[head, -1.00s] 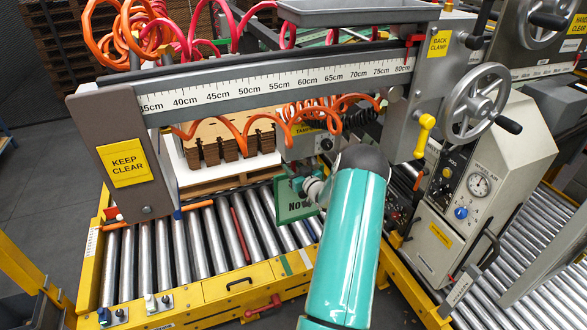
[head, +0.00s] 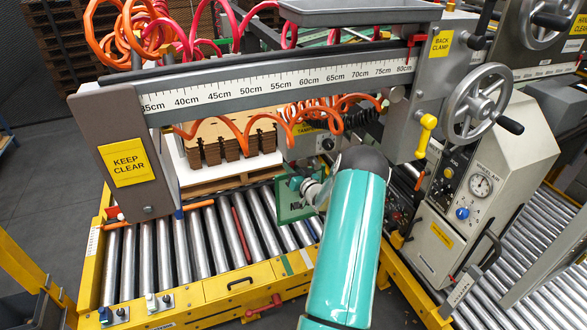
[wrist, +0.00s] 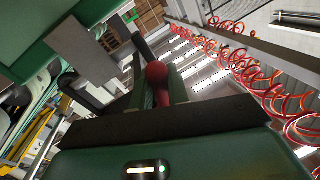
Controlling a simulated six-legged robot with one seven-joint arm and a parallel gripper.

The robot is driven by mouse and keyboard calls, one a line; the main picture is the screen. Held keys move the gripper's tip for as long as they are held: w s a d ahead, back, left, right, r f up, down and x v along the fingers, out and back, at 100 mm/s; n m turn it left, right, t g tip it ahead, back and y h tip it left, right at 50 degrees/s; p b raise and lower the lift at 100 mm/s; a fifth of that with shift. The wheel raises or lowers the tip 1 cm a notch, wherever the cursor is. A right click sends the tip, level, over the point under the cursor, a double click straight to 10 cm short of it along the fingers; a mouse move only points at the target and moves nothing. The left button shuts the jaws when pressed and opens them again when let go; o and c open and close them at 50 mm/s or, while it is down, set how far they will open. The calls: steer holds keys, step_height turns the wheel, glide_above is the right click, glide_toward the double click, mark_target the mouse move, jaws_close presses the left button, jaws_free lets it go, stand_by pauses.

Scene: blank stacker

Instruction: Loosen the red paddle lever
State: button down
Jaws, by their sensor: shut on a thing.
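A red round-ended piece (wrist: 157,78) with a red stem sits between the two fingers of my gripper (wrist: 160,90) in the wrist view. It looks like the red paddle lever, though its flat shape cannot be made out. The gripper is shut on it. In the head view my green gripper (head: 296,203) is at the end of my teal arm, below the ruler beam and above the rollers. Its fingertips and the held piece are hidden there.
The ruler beam (head: 280,85) and hanging orange coiled hoses (head: 225,130) are just above my arm. A grey control cabinet (head: 470,190) stands to the right. Another red handle (head: 262,308) is on the yellow front rail. Rollers (head: 195,245) lie below.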

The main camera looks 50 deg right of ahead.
steer(key=a+r+m+h, duration=0.1)
steer(key=m, duration=0.3)
steer(key=w+a+r+m+h, duration=0.1)
steer(key=m, duration=0.3)
steer(key=r+m, duration=0.1)
steer(key=m, duration=0.3)
steer(key=shift+w+a+r+m+t+h, duration=0.15)
steer(key=shift+w+a+m+t+h, duration=0.15)
steer(key=shift+w+a+m+h, duration=0.1)
steer(key=c, duration=1.4)
jaws_free()
